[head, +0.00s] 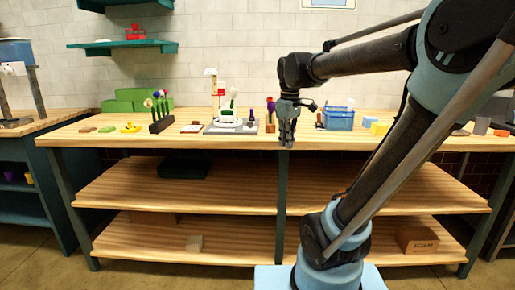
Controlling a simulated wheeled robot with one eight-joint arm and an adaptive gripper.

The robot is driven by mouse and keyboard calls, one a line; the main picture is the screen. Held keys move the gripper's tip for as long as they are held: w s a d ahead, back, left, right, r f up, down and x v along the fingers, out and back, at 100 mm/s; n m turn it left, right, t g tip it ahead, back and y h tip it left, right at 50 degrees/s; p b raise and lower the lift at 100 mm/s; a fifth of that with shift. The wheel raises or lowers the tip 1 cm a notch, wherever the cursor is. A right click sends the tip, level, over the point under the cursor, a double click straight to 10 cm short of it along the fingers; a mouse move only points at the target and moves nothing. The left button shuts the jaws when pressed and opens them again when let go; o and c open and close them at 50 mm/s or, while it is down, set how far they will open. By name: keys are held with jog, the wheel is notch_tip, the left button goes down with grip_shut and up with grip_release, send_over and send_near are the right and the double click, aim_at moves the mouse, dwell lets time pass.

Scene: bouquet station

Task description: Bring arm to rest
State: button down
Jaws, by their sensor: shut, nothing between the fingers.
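My gripper (287,134) hangs pointing down at the front edge of the wooden workbench (330,142), in the middle of the head view. It is shut and holds nothing. My arm reaches in from the right side, with its elbow high at the upper right. Just left of my gripper, a grey tray (222,129) on the bench holds a white item and small dark items. Whether my gripper touches the bench edge cannot be told.
A black rack with flowers (160,123) stands left on the bench. A blue basket (340,120) stands right of my gripper. Green blocks (135,100) sit at the back left. Lower shelves (190,186) carry a dark tray (184,168) and a box marked FOAM (417,240).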

jog(key=s+d+f+m, duration=0.4)
jog(key=s+f, duration=0.3)
jog(key=f, duration=0.2)
jog(key=s+d+f+m+t, duration=0.1)
jog(key=s+d+f+m, duration=0.3)
jog(key=s+f, duration=0.4)
notch_tip(320, 180, down, 2)
jog(key=shift+s+d+f+m, duration=0.2)
jog(key=shift+d+m, duration=0.2)
jog(key=shift+m, duration=0.5)
jog(key=shift+w+f, duration=0.15)
jog(key=shift+w, duration=0.3)
